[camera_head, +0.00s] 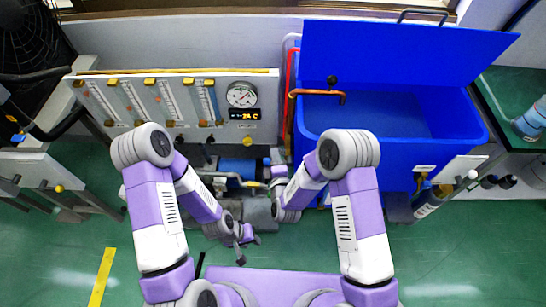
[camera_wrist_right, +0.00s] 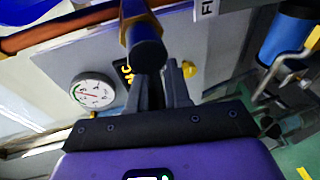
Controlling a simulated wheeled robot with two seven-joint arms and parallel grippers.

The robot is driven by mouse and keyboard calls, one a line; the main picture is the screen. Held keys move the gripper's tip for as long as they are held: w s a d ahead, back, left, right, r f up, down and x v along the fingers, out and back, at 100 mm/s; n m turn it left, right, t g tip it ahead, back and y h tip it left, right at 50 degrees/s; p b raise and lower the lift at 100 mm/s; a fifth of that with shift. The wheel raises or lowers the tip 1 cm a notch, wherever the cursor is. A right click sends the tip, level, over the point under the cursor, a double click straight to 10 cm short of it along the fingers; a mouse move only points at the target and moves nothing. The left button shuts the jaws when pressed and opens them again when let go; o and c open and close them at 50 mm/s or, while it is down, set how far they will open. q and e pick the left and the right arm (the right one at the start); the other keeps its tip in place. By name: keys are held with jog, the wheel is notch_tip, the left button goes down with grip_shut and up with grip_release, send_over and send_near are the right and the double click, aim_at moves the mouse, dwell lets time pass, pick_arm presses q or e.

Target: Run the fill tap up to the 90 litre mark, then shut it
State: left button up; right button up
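The blue tank (camera_head: 360,150) stands at the right with its lid (camera_head: 400,50) raised. A copper spout (camera_head: 318,93) reaches over its left rim. I cannot make out a water level or a litre mark. My right gripper (camera_head: 278,170) is at the tank's lower left corner. In the right wrist view, a brass fitting with a dark round end (camera_wrist_right: 148,52) is just beyond the fingertips (camera_wrist_right: 160,80), beside a label partly reading "FI". Whether the fingers grip it is unclear. My left gripper (camera_head: 246,247) is open and empty, low over the floor.
A panel with several flow tubes (camera_head: 165,105), a round gauge (camera_head: 242,95) and an orange display stands left of the tank. The gauge (camera_wrist_right: 94,92) also shows in the right wrist view. Pipes and a blue cylinder (camera_head: 238,168) lie below the panel. Green floor is open in front.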

jog(key=o, duration=0.3)
jog(key=shift+s+a+f+y, duration=0.15)
jog(key=shift+s+a+y, duration=0.15)
jog(key=shift+a, duration=0.25)
jog(key=shift+o, duration=0.2)
jog(key=shift+w, duration=0.1)
jog(key=p+v, duration=0.1)
jog(key=v, duration=0.6)
jog(key=shift+s+r, duration=0.2)
jog(key=shift+s, duration=0.05)
jog(key=shift+d, duration=0.1)
